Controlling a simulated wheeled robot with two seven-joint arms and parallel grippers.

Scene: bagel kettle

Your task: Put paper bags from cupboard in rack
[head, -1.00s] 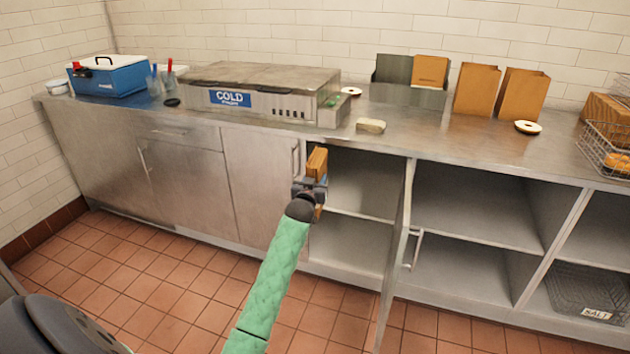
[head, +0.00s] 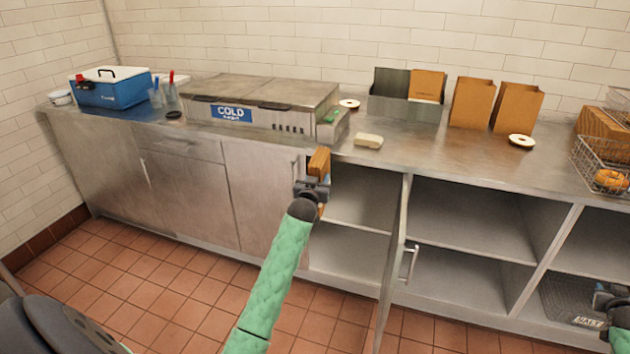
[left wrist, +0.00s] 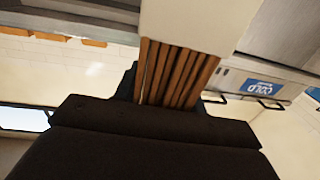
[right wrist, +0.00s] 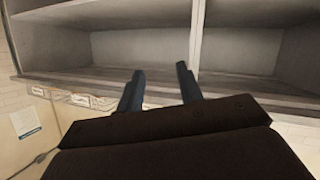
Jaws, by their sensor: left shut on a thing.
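My left gripper (head: 313,188) is shut on a stack of folded brown paper bags (head: 319,163), at the front of the open cupboard (head: 362,190) under the counter. The edges of the stack (left wrist: 175,75) show between the jaws in the left wrist view. A grey metal rack (head: 402,112) stands on the counter against the wall, with a brown bag (head: 427,86) in its right part. My right gripper (head: 606,300) is at the right edge of the head view. The right wrist view shows its two fingers (right wrist: 160,85) apart and empty, in front of the shelves.
Two upright brown bags (head: 472,102) (head: 516,107) stand right of the rack. The cold unit (head: 262,100) is left of it. A pale block (head: 368,140) lies on the counter before the rack. An open cupboard door (head: 396,265) juts out right of my left gripper.

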